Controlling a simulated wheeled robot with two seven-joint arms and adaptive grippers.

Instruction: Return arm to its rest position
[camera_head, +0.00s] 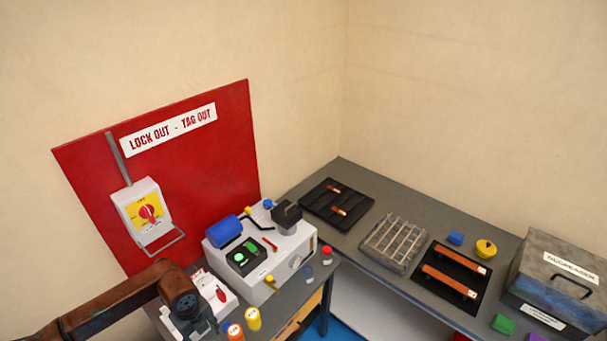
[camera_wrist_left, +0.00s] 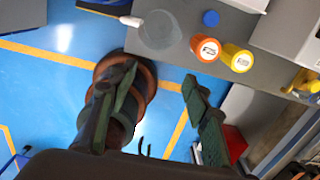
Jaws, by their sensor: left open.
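My left arm (camera_head: 105,301) comes in from the left in the head view. My left gripper (camera_head: 203,328) is low in that view, in front of the white box with a red handle (camera_head: 220,293) at the table's left end. In the left wrist view my left gripper (camera_wrist_left: 160,82) has its two dark fingers well apart, with nothing between them. Blue floor shows beyond the fingers, and the table edge lies above them. My right gripper is in neither view.
An orange container (camera_wrist_left: 199,47) and a yellow one (camera_wrist_left: 236,58) stand near the table edge, beside a clear cup (camera_wrist_left: 160,30). The bending machine (camera_head: 262,258) stands behind. A red lockout board (camera_head: 190,180) is on the wall. Trays and a metal box (camera_head: 560,275) are right.

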